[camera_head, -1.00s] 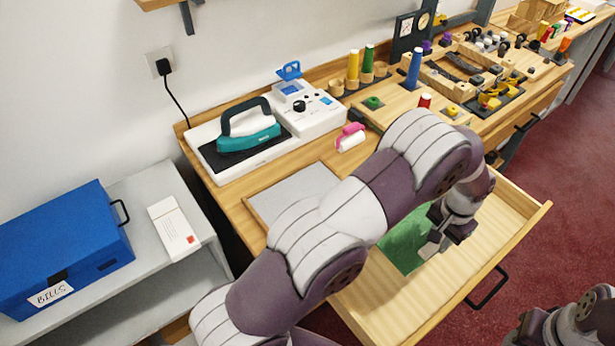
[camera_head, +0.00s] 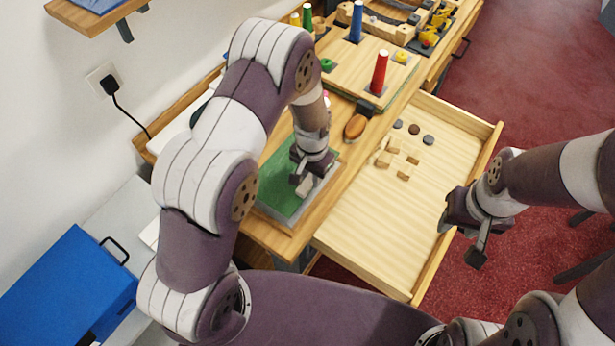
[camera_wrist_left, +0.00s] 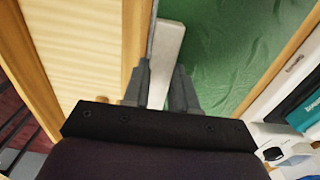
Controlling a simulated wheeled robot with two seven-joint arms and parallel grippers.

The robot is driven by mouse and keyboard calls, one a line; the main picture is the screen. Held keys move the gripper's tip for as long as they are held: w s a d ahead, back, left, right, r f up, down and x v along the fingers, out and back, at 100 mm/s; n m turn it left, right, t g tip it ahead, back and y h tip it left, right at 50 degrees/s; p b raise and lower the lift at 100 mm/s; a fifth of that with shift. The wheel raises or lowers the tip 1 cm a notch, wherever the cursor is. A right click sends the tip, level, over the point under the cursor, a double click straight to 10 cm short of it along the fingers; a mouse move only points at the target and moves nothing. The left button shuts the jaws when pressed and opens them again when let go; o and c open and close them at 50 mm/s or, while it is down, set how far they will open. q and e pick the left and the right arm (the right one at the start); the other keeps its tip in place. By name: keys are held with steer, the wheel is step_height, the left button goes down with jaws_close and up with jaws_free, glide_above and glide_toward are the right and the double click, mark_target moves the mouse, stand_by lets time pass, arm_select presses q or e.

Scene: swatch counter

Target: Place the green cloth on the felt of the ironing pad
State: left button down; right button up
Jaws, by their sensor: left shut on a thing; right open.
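The green cloth (camera_head: 283,190) is spread over the ironing pad on the counter. A grey strip of the pad (camera_head: 305,208) shows along the cloth's near right edge; the rest is hidden by cloth and arm. My left gripper (camera_head: 303,178) is at the cloth's right side, shut on a pale bar-like edge of it. In the left wrist view this pale edge (camera_wrist_left: 168,62) lies between the fingers, with the wrinkled green cloth (camera_wrist_left: 222,50) to its right. Whether the cloth rests fully on the felt I cannot tell. My right gripper (camera_head: 462,240) is open and empty, right of the drawer.
The open drawer (camera_head: 365,240) holds several small wooden blocks (camera_head: 396,158) and dark round pieces. A brown oval object (camera_head: 355,127) and a red spool (camera_head: 379,72) stand behind the pad. A blue box (camera_head: 70,285) is at the left. The iron is mostly hidden by my arm.

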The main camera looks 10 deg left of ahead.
arm_select(q)
step_height(320, 180, down, 4)
steer(key=shift+s+r+p, duration=0.1)
steer(key=shift+r+p, duration=0.05)
steer(key=shift+p, duration=0.55)
steer(key=shift+d+f, duration=0.15)
steer(key=shift+f, duration=0.1)
steer(key=shift+a+f, duration=0.15)
steer(key=shift+a, duration=0.1)
steer(key=c, duration=1.1)
jaws_free()
steer(key=shift+o, duration=1)
steer(key=shift+d, duration=0.15)
arm_select(e)
steer(key=shift+d+r, duration=0.3)
steer(key=shift+r, duration=0.3)
steer(key=shift+r, duration=0.1)
